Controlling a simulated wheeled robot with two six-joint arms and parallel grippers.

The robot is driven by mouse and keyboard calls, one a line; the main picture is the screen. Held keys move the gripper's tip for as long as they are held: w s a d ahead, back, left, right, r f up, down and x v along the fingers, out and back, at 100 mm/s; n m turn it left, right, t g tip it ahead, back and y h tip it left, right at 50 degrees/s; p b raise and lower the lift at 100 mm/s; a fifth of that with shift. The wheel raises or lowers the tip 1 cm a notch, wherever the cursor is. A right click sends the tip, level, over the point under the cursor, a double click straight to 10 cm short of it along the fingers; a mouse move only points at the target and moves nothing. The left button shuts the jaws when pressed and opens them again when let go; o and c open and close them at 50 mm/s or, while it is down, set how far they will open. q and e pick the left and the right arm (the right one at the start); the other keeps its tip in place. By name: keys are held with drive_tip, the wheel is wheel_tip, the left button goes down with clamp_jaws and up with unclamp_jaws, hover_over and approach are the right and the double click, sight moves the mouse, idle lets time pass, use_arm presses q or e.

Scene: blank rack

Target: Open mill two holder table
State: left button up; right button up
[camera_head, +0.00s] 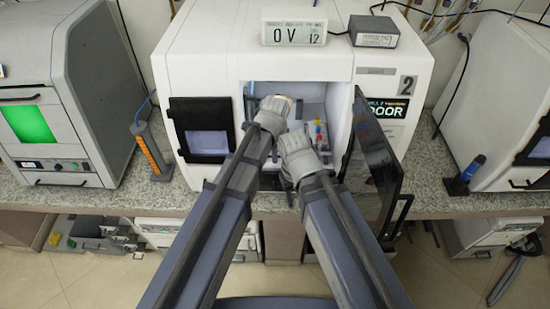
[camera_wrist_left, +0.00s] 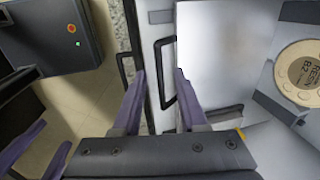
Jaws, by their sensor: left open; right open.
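The white mill marked 2 (camera_head: 210,45) stands on the counter, with its dark glass door (camera_head: 372,165) swung open to the right. My left gripper (camera_head: 272,105) is at the chamber opening; its fingers are hidden in the head view. In the left wrist view, its open purple fingers (camera_wrist_left: 160,85) are on both sides of a dark bar handle (camera_wrist_left: 164,72) on a pale panel edge. A pale flat plate (camera_wrist_left: 215,50) lies beside the handle; I cannot tell whether it is the holder table. My right gripper (camera_head: 294,145) is lower, in front of the opening, open.
A round display dial (camera_wrist_left: 301,72) is right of the plate. A dark side window (camera_head: 203,130) is left of the chamber. Other machines flank the mill: one with a green window (camera_head: 28,122), one at right (camera_head: 500,90). Colourful small items (camera_head: 318,132) show inside the chamber.

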use_arm(q)
drive_tip(key=shift+f, duration=0.2)
drive_tip(key=shift+c, duration=0.2)
clamp_jaws()
idle(1.2)
